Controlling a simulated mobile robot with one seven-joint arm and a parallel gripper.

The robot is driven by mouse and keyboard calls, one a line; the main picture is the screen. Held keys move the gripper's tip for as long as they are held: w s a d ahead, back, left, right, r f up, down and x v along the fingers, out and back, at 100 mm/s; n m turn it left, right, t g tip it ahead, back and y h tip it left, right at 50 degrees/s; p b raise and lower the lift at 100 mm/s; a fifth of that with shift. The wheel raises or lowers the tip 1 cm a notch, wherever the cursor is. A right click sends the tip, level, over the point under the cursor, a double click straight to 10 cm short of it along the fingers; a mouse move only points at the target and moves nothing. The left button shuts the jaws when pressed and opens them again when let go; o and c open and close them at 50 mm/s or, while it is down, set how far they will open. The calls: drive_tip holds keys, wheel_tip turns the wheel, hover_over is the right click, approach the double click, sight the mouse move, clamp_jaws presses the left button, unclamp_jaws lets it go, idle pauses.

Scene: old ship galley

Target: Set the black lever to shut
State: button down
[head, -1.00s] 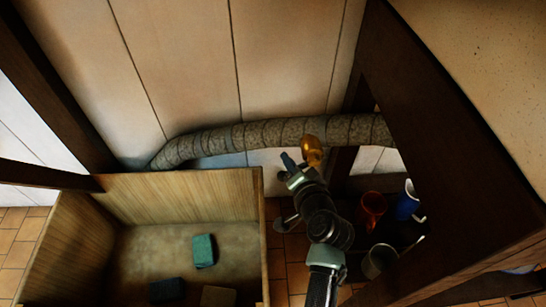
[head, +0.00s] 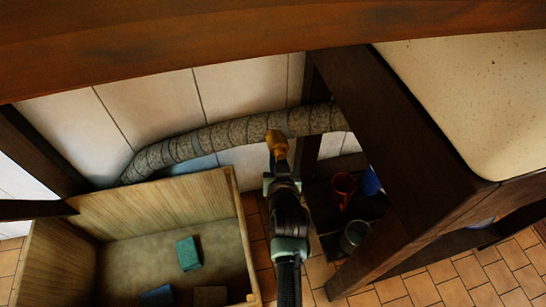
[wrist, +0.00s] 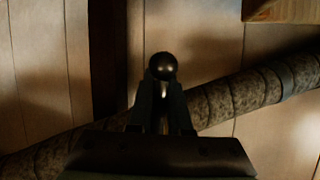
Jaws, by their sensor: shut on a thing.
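In the wrist view a dark round knob (wrist: 162,66), which looks like the end of the black lever, sits between my fingertips. My gripper (wrist: 162,98) is shut on it. In the head view my gripper (head: 272,172) is at a brass-coloured fitting (head: 277,143) in front of the lagged pipe (head: 225,135). The lever itself is hidden there behind my gripper and arm. Its angle cannot be told, and no open or shut marking is readable.
A wooden bin (head: 160,205) with several small blocks stands to the left. A dark table frame (head: 420,170) stands close on the right, with a red cup (head: 343,188) and a grey cup (head: 354,236) beneath. A brown beam (head: 200,40) crosses the top.

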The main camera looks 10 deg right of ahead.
drive_tip(key=shift+d+n, duration=0.3)
idle(0.4)
drive_tip(key=c, duration=0.8)
unclamp_jaws()
drive_tip(key=shift+c, duration=0.2)
drive_tip(key=shift+s+r, duration=0.1)
drive_tip(key=p+v, duration=0.7)
drive_tip(key=v, duration=0.5)
drive_tip(key=shift+s+a, duration=0.2)
drive_tip(key=shift+s, duration=0.15)
